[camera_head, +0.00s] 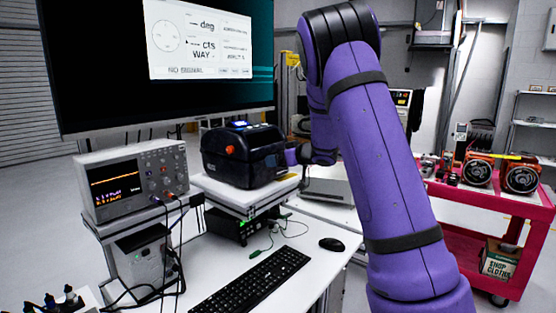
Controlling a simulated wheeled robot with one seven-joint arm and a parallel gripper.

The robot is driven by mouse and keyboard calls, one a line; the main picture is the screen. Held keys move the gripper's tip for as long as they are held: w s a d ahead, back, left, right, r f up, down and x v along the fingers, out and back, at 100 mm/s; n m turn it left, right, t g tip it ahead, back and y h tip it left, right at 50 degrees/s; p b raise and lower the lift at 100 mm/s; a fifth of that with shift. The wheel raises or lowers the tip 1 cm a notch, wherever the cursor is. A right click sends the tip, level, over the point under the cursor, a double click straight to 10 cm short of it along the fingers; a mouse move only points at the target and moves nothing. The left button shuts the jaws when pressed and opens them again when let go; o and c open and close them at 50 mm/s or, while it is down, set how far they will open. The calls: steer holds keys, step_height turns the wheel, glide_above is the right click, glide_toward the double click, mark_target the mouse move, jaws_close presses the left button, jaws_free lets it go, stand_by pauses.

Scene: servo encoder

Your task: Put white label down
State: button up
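I cannot make out a white label in this view. My purple arm rises from the lower right, bends at the top and comes down behind itself. The far end of my arm, with my gripper (291,156), shows only as a small purple part at the right side of a black label printer (242,155). Its fingers are hidden or too small to see, so I cannot tell whether they hold anything. The printer stands on a raised white platform (228,202) on the desk.
A monitor (90,65) hangs over the desk. An oscilloscope (132,180) stands at the left. A keyboard (252,282) and mouse (332,244) lie in front, with cables around. A red cart (485,227) with reels stands at the right. Some white desk (318,262) near the mouse is clear.

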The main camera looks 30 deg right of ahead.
mark_target(270, 149)
steer(key=shift+w+a+f, duration=0.1)
steer(key=shift+w+a, duration=0.05)
steer(key=shift+w, duration=0.25)
steer(key=c, duration=1)
steer(key=shift+c, duration=0.3)
steer(key=shift+r, duration=0.85)
step_height(270, 149, up, 2)
steer(key=shift+s+r, duration=0.1)
steer(key=shift+s, duration=0.05)
steer(key=s+r, duration=0.1)
steer(key=s, duration=1.5)
steer(key=shift+d, duration=0.35)
